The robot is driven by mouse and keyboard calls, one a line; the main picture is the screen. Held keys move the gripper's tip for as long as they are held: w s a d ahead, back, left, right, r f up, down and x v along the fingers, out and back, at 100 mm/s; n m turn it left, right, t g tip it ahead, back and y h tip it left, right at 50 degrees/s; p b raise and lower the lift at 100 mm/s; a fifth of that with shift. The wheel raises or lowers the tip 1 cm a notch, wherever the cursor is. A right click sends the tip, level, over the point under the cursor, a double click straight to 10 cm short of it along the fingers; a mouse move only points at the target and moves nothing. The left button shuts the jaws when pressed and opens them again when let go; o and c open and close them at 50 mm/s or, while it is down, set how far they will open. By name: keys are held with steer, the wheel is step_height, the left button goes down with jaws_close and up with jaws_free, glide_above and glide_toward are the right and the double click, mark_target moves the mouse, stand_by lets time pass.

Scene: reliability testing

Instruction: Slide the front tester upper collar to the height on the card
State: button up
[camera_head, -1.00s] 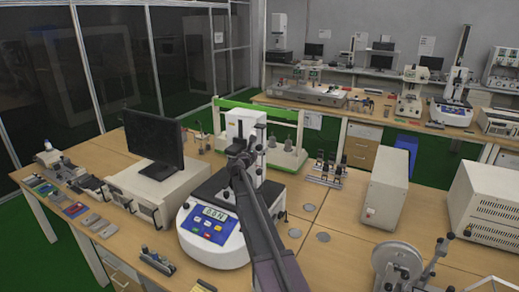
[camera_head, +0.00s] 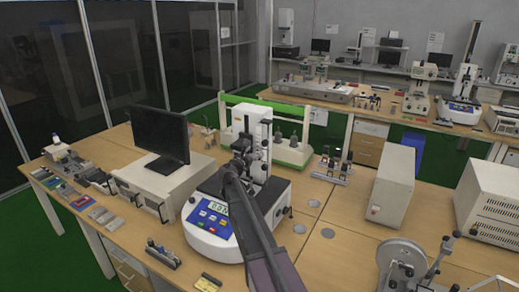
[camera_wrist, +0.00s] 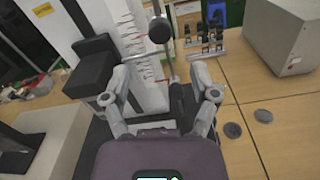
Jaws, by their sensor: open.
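The front tester (camera_head: 258,130) is a white column on a rounded white base with a blue panel and a small display, its digits too small to read surely. My gripper (camera_head: 246,153) is at the column's front, partly hiding its fittings. In the wrist view my gripper (camera_wrist: 162,75) is open, its fingers on either side of a thin upright rod (camera_wrist: 168,62). A round black knob (camera_wrist: 159,30) and a dark cylinder (camera_wrist: 182,100) show near the rod. I cannot tell which fitting is the upper collar. A yellow card (camera_head: 208,283) lies at the table's front, its writing unreadable.
A monitor (camera_head: 160,137) stands on a white box to the left. A green-and-white rig (camera_head: 290,152) is behind the tester. A beige cabinet (camera_head: 391,186) and a wheeled device (camera_head: 401,262) are to the right. Flat grey discs (camera_head: 328,233) lie on otherwise bare wood.

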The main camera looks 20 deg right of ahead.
steer(key=shift+v, duration=1.45)
steer(key=s+a+f+m+g+y, duration=0.2)
steer(key=s+f+m+g+y, duration=0.15)
steer(key=s+f+m, duration=0.45)
steer(key=s+a+f+m+g+y, duration=0.2)
steer(key=s+f+m+g+y, duration=0.15)
steer(key=s+f+m, duration=0.5)
steer(key=s+a+f+m+g+y, duration=0.1)
steer(key=s+a+m+g+y, duration=0.1)
steer(key=s+a, duration=0.4)
steer(key=s+a+f+m+g+y+b, duration=0.1)
steer(key=s+a+m+y, duration=0.4)
steer(key=s, duration=0.6)
steer(key=shift+s+a+f+g, duration=0.2)
steer(key=shift+a+f+g, duration=0.35)
steer(key=shift+a, duration=0.55)
